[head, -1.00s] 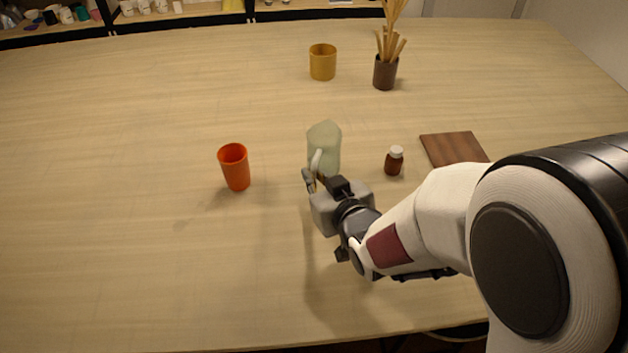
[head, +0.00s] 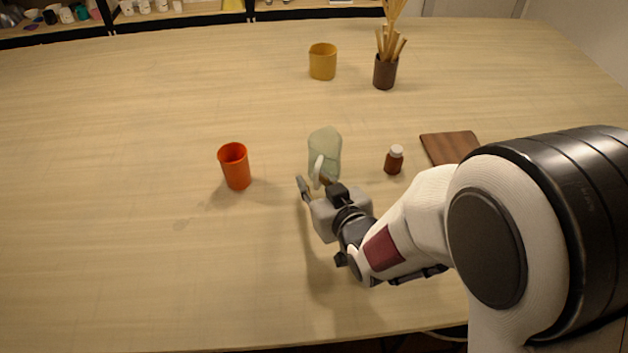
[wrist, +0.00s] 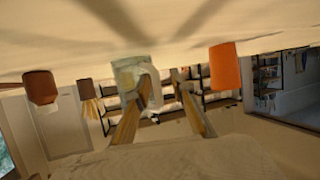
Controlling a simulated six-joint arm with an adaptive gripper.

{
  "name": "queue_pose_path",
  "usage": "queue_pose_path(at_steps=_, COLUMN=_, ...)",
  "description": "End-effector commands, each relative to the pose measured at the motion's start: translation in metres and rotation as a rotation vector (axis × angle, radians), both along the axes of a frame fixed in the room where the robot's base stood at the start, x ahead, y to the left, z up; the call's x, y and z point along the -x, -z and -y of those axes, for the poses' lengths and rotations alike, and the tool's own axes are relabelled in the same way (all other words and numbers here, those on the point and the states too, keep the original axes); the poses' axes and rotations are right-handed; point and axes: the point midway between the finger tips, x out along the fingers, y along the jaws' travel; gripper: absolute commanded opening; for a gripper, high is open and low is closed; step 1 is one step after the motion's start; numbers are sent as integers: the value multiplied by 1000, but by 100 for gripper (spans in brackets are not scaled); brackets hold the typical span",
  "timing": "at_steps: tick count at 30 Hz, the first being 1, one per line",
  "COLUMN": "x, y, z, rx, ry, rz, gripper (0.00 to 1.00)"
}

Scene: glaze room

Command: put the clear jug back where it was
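The clear jug (head: 326,143), pale greenish with a white handle, stands on the table in the middle of the head view. In the wrist view, which is upside down, the jug (wrist: 128,70) is left of centre. My gripper (head: 312,183) is at the near side of the jug, by its handle. Its fingers are spread, with a clear gap between them in the wrist view (wrist: 162,80). One finger overlaps the handle there; I cannot tell whether it touches. My gripper hides part of the jug's lower near side.
An orange cup (head: 235,168) stands left of the jug. A small brown bottle (head: 393,162) with a white cap and a dark wooden board (head: 447,146) are on the right. A yellow mug (head: 322,62) and a brush pot (head: 385,73) stand behind. The near left table is clear.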

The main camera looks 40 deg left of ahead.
Motion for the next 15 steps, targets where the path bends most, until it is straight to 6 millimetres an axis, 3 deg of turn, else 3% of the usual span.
queue_pose_path(at_steps=15, x=3, y=-7, z=7, rx=-2, ry=0, rz=1, gripper=24)
